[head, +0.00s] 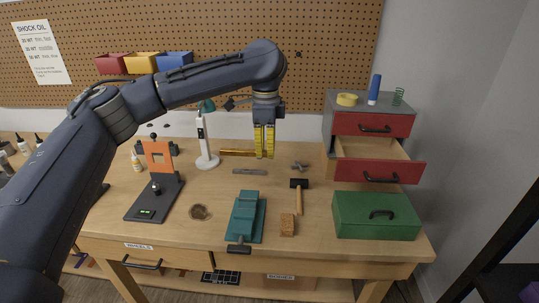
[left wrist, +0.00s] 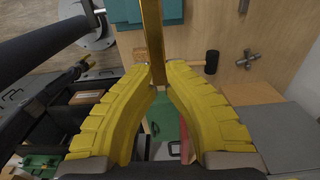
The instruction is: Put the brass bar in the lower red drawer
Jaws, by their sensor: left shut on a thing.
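The brass bar (head: 236,152) is a thin yellow-gold strip, roughly level in the head view and reaching left from my left gripper. My left gripper (head: 264,155) points down over the rear middle of the bench, its yellow fingers shut on the bar's right end. In the left wrist view the bar (left wrist: 153,40) runs up from between the fingertips (left wrist: 159,82). The lower red drawer (head: 379,171) is pulled out of the grey cabinet (head: 329,122), to the right of the gripper. Its wooden inside partly shows. My right gripper is not in view.
The upper red drawer (head: 372,124) is shut. A green toolbox (head: 376,216) stands in front of the cabinet. A hammer (head: 299,195), a teal vise (head: 246,214) and a white lamp (head: 206,150) stand or lie on the bench. Tape, a blue tube and a spring top the cabinet.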

